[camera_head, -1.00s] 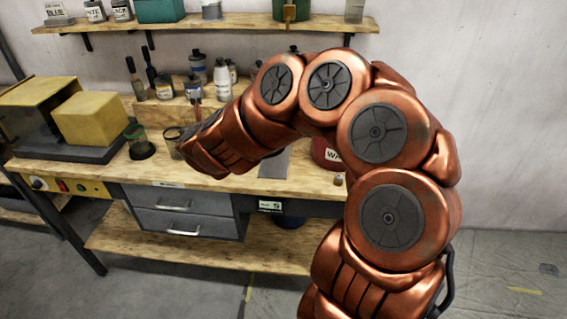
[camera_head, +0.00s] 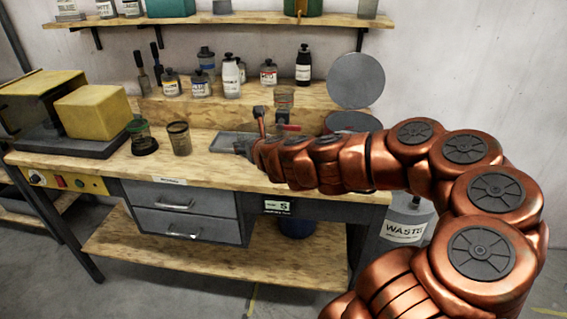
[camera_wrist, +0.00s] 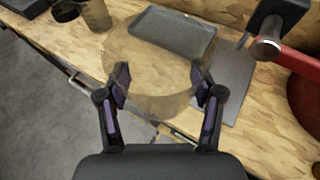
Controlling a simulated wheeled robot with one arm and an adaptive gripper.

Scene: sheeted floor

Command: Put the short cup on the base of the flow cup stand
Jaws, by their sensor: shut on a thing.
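My gripper (camera_wrist: 159,78) is shut on a short, see-through cup (camera_wrist: 152,50), with one finger on each side of it. The cup is held above the bench and covers part of what lies below. A flat grey plate (camera_wrist: 237,88), which looks like the base of the flow cup stand, lies to the right of the cup in the wrist view. The stand's dark head (camera_wrist: 278,18) and a red bar (camera_wrist: 290,56) rise at the upper right. In the head view my arm hides the held cup and most of the plate.
A grey tray (camera_head: 228,142) lies on the bench. A clear cup (camera_head: 179,138) and a dark-based cup (camera_head: 142,138) stand left of it, near a yellow box (camera_head: 93,112). Several bottles (camera_head: 231,77) stand on the step behind. An open lid (camera_head: 355,80) stands at the right.

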